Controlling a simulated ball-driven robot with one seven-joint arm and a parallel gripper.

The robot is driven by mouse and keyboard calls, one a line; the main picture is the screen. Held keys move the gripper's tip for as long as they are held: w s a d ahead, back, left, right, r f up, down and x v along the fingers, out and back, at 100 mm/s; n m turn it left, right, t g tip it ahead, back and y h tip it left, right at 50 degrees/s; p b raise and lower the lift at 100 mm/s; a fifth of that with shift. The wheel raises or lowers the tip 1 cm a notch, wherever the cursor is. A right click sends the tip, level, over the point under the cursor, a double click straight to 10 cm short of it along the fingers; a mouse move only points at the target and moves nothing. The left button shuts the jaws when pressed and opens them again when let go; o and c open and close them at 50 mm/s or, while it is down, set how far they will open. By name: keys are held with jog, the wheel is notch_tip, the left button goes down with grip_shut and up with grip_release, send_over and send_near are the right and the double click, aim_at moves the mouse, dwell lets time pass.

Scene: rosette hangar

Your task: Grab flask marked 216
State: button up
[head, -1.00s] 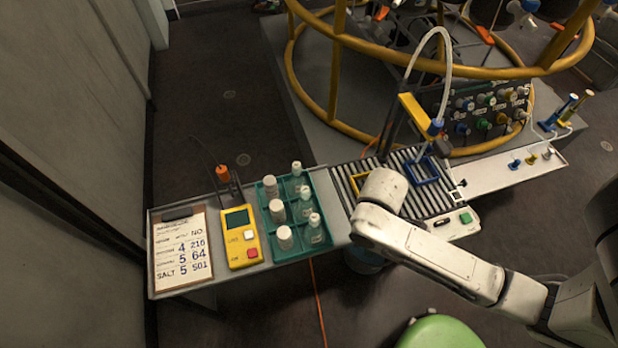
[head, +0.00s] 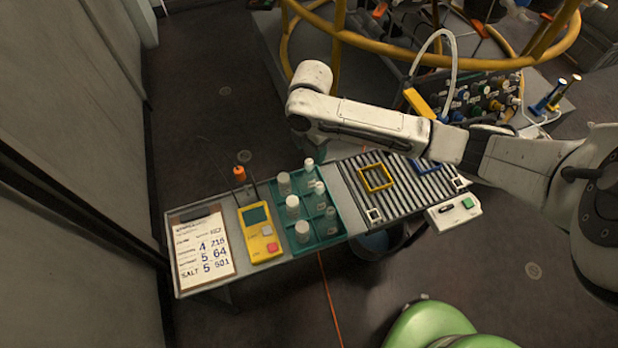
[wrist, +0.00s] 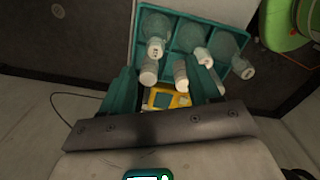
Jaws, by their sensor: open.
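A teal rack (head: 318,243) stands on the bench and holds several flasks. The left column has wide white-capped flasks, among them a far one (head: 284,182), a middle one (head: 292,205) and a near one (head: 302,231). The right column has clear flasks with narrower caps, such as a near one (head: 330,212). No number 216 is readable on any flask. My gripper (wrist: 160,78) is open and empty, its teal fingers pointing at the rack (wrist: 183,38). White caps show near and between the fingertips. In the head view my arm largely hides the gripper.
A clipboard (head: 203,255) lists 216, 64 and 501. A yellow meter (head: 261,232) lies between it and the rack. A roller conveyor (head: 400,195) with a yellow frame (head: 376,178) is right of the rack. A yellow rail cage (head: 335,75) stands behind.

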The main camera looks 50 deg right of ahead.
aim_at(309, 161)
notch_tip(309, 161, down, 4)
jog(key=shift+f, duration=0.25)
jog(key=shift+w+d+f, duration=0.1)
jog(key=shift+w+f, duration=0.1)
jog(key=shift+f, duration=1.15)
jog(key=shift+w+d+f, duration=0.1)
jog(key=shift+w+f, duration=0.05)
jog(key=shift+f, duration=1.15)
jog(key=shift+c, duration=0.3)
grip_shut()
